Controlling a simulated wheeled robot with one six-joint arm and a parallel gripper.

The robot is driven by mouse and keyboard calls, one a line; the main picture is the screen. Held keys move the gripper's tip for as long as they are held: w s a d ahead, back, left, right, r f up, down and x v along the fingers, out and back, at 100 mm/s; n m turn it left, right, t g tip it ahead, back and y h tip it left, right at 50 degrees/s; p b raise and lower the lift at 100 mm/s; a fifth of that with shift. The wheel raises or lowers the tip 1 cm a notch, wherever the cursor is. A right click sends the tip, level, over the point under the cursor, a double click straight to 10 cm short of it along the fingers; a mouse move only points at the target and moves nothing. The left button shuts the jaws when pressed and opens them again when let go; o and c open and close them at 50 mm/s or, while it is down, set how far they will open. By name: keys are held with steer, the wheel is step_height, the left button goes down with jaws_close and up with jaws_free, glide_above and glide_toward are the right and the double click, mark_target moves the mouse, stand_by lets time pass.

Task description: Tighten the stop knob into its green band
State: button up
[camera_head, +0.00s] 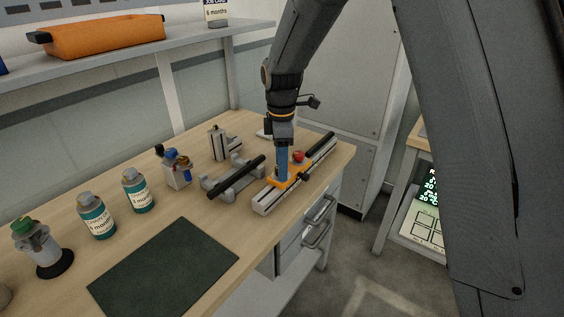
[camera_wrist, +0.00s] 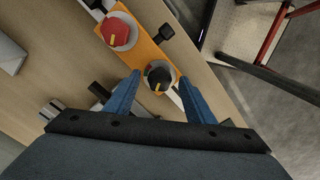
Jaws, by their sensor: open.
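An orange plate (camera_head: 293,183) sits on a pale slotted rail (camera_head: 263,205) near the bench's right edge. In the wrist view the plate (camera_wrist: 147,48) carries a red knob (camera_wrist: 118,31) and a black knob (camera_wrist: 158,76), each with a yellow pointer and a pale ring. The red knob (camera_head: 298,156) also shows in the head view. My gripper (camera_wrist: 159,79) is open, its blue fingers on either side of the black knob, with no clear contact. In the head view my gripper (camera_head: 281,176) points down over the plate.
A black side handle (camera_wrist: 167,32) sticks out from the plate. A grey fixture with a black bar (camera_head: 237,177) stands left of the rail. A grey cabinet (camera_head: 352,100) stands behind.

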steer(key=c, duration=1.1)
steer(key=shift+o, duration=0.2)
steer(key=shift+m, duration=0.3)
steer(key=m+p, duration=0.1)
steer(key=m, duration=0.3)
steer(key=shift+r, duration=0.1)
steer(key=shift+m+p, duration=0.4)
steer(key=shift+m, duration=1.8)
steer(key=o, duration=1.1)
steer(key=shift+c, duration=0.2)
